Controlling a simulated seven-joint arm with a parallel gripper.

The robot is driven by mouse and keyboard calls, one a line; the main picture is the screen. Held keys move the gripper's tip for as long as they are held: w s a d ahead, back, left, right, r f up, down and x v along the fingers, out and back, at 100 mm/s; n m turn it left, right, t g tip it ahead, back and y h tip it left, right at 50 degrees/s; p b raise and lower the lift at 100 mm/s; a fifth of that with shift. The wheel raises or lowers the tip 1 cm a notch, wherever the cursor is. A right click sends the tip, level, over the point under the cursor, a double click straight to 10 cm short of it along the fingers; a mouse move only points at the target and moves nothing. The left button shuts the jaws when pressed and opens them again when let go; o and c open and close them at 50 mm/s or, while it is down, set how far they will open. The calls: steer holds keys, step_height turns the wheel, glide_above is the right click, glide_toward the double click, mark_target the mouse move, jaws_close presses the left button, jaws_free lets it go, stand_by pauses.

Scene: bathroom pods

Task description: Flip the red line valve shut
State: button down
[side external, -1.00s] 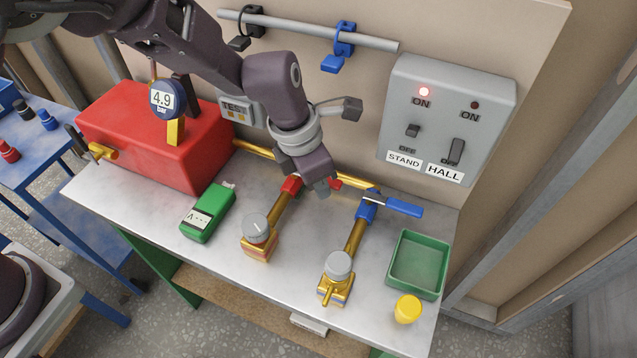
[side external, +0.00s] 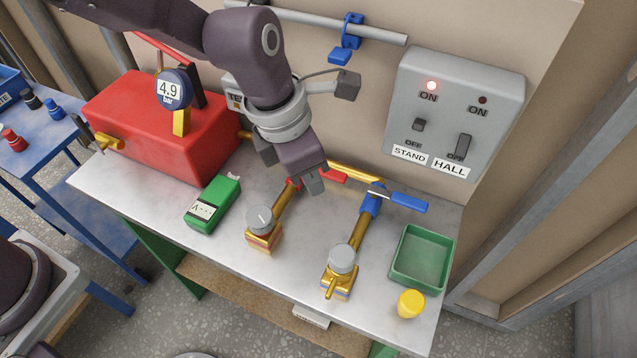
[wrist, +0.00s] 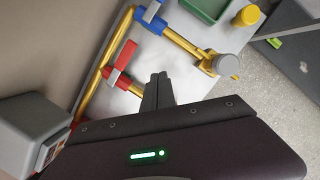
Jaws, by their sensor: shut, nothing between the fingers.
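The red line valve has a red body on a brass branch pipe (side external: 286,202) and a red lever handle (side external: 335,175). The handle points right, crosswise to its branch pipe. In the wrist view the red handle (wrist: 126,54) and red body (wrist: 113,77) show clear of the fingers. My gripper (side external: 314,186) is shut and empty, pointing down just in front of the handle, and hides part of the valve in the side view. In the wrist view my gripper's fingertips (wrist: 158,78) are together beside the red branch pipe. I cannot tell whether they touch the valve.
A blue-handled valve (side external: 407,202) stands to the right, its handle also crosswise. A green tray (side external: 396,275), yellow cap (side external: 411,303), green meter (side external: 213,202) and red tank (side external: 150,130) stand on the bench. The switch box (side external: 455,110) is on the wall behind.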

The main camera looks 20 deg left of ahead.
steer(key=shift+d+v, duration=0.15)
steer(key=shift+v, duration=0.7)
steer(key=shift+d+v, duration=0.15)
steer(key=shift+v, duration=0.7)
steer(key=shift+s+a, duration=0.1)
steer(key=shift+s, duration=0.05)
steer(key=s+a+r+m+h, duration=0.2)
steer(key=s+a+r+m, duration=0.3)
steer(key=a+r+m, duration=0.7)
steer(key=s+a+m+t+y, duration=0.3)
steer(key=s+a+m+y, duration=0.1)
steer(key=s+a+m, duration=0.8)
steer(key=a+m, duration=0.1)
steer(key=m, duration=0.2)
steer(key=shift+s+r+t, duration=0.15)
steer(key=shift+s+t, duration=0.05)
steer(key=shift+t, duration=0.1)
